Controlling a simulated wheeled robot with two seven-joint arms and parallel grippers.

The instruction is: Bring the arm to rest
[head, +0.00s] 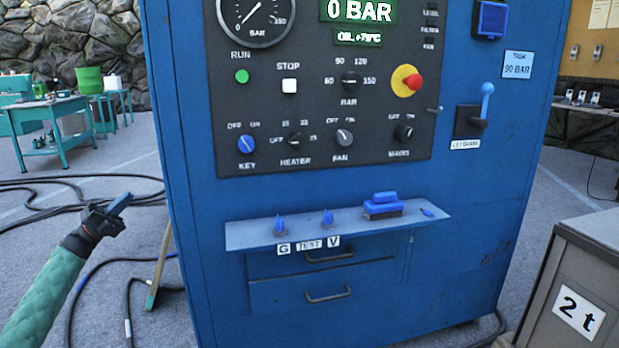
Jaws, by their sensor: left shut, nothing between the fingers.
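My left arm (47,292) comes in from the lower left in a green sleeve. My left gripper (121,203) is dark with blue fingertips and is shut and empty. It is in the air left of the blue cabinet (192,235), apart from it, and points up and to the right. My right arm and gripper are not in view.
The cabinet has a control panel (330,110) reading 0 BAR and a shelf (245,234) with small blue items. A broom (159,265) leans beside it. Black cables (50,182) lie on the floor. A grey box (585,262) marked 2 t stands right; teal tables (60,148) stand back left.

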